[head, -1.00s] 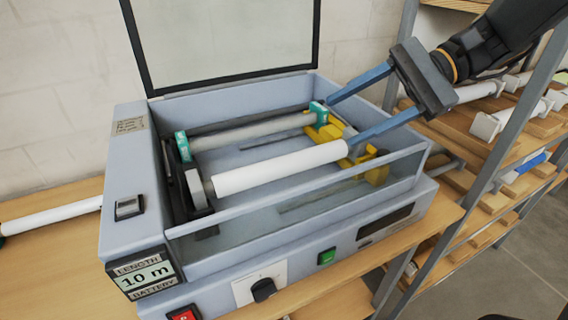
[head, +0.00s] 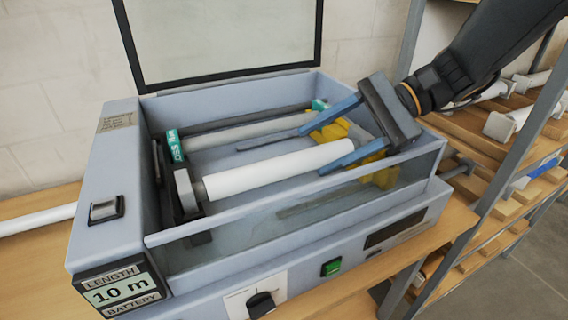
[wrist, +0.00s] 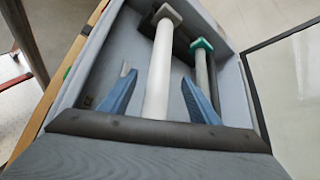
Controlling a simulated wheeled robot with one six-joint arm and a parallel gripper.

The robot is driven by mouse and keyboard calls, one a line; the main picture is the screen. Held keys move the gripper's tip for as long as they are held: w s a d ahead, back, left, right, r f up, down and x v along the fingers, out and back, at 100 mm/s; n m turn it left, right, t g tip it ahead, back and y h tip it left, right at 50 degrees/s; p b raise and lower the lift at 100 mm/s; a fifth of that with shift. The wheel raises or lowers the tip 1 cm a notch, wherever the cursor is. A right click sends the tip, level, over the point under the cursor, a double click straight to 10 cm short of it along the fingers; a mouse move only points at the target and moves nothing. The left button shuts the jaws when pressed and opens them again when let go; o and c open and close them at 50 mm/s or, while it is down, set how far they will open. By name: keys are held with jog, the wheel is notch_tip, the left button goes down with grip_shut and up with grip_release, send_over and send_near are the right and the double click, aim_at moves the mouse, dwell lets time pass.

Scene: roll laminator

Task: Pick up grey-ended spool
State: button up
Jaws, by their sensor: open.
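The grey-ended spool is a white roll (head: 265,170) with a grey square end (head: 185,188), lying across the front of the open laminator (head: 110,165). In the wrist view, the white roll (wrist: 160,70) runs between the two fingers (wrist: 158,76), with gaps at both sides. Its grey end (wrist: 166,14) is at the top. I cannot tell whether the fingers reach below the roll.
A teal-ended spool (head: 235,132) lies parallel behind it, close to one finger. Yellow holders (head: 380,178) stand at the right inside. A clear front wall (head: 300,205) and the raised lid (head: 220,40) bound the space. A shelf with spools (head: 505,120) is at right.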

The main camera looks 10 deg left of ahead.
aim_at(297, 158)
jog(key=p+x, duration=0.1)
jog(key=x, duration=0.5)
jog(key=shift+a+f, duration=0.15)
jog(key=shift+c, duration=0.4)
grip_shut()
